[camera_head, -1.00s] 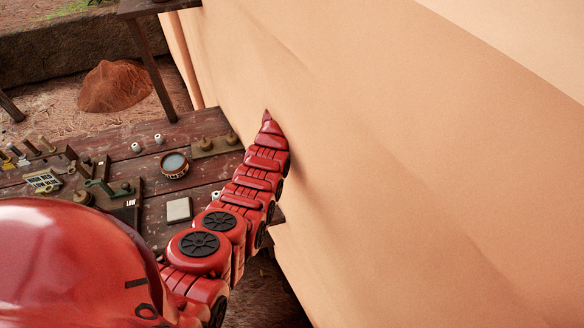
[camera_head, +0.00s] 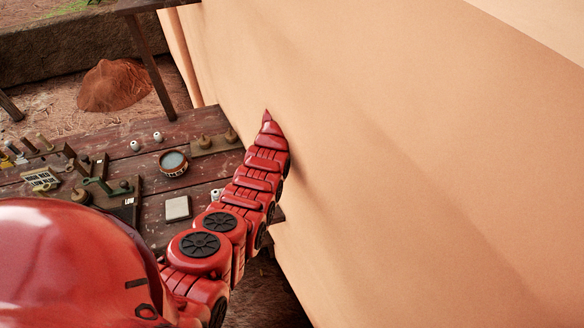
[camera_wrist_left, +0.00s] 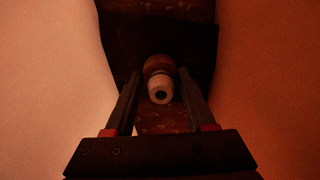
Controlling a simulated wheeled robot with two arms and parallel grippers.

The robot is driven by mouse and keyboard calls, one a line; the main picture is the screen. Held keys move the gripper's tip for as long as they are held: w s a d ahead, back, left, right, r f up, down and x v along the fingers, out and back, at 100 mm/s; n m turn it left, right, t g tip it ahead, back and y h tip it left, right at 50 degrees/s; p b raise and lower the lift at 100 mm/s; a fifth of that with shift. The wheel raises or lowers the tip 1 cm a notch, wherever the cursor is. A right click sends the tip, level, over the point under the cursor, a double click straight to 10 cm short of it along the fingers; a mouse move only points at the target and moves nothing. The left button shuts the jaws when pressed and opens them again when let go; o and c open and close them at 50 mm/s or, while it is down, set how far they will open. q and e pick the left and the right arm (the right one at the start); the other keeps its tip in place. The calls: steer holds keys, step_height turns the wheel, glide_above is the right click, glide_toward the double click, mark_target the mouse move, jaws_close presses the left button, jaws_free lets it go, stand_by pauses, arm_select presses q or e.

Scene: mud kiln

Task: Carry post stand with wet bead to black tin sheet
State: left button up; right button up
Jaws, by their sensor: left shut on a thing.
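In the left wrist view my left gripper (camera_wrist_left: 159,74) has its two dark fingers on either side of a pale bead (camera_wrist_left: 161,97) with a dark hole. The bead sits at the end of a brown rounded piece (camera_wrist_left: 157,64), which looks like the post stand. The gripper is shut on this stand; the exact contact is too dark to see. A dark flat surface (camera_wrist_left: 203,50) lies beyond; I cannot tell whether it is the black tin sheet. In the head view a red segmented arm (camera_head: 258,178) reaches to the peach cloth, and no gripper shows. My right gripper is out of view.
A large peach cloth-like surface (camera_head: 420,150) fills the right of the head view. A wooden table (camera_head: 150,210) at left holds a drum-like round pot (camera_head: 173,163), a pale square block (camera_head: 178,208), small white beads (camera_head: 158,137) and several tools. A reddish mound (camera_head: 115,86) lies behind.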

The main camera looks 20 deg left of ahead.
arm_select(q)
steer(key=shift+f+b, duration=0.4)
stand_by(0.3)
steer(key=o, duration=1.2)
steer(key=shift+o, duration=0.2)
steer(key=shift+o, duration=0.6)
steer(key=shift+r, duration=0.1)
